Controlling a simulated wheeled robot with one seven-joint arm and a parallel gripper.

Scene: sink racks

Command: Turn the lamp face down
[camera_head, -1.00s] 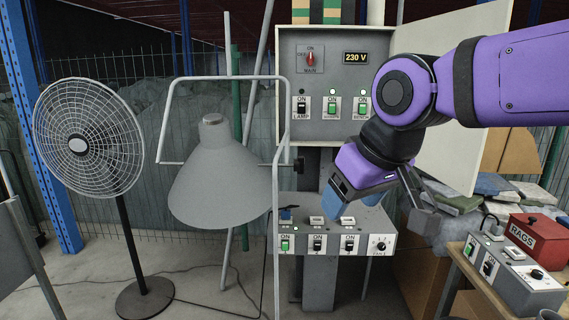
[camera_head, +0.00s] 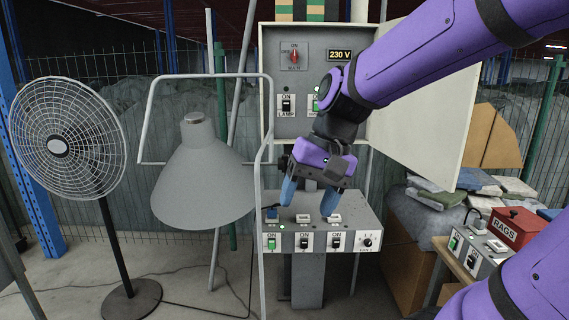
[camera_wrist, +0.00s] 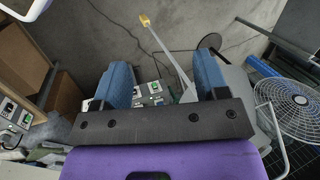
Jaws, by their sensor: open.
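The lamp (camera_head: 203,175) is a grey cone-shaped shade held in a pale tubular frame (camera_head: 150,110), left of centre in the head view. Its narrow capped end is up and its wide end is down, slightly tilted. In the wrist view, a grey surface right of the fingers seems to be part of it. My gripper (camera_head: 309,197) points down with its blue fingers apart and nothing between them. It is right of the lamp and frame, just over or in front of the switch box (camera_head: 345,215). The exact gap to the box is unclear.
A standing fan (camera_head: 65,140) is at the left. Behind my arm is an electrical cabinet (camera_head: 275,75) with its door open. A red RAGS box (camera_head: 515,232) and another switch box stand on a bench at the right. Cables lie on the floor.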

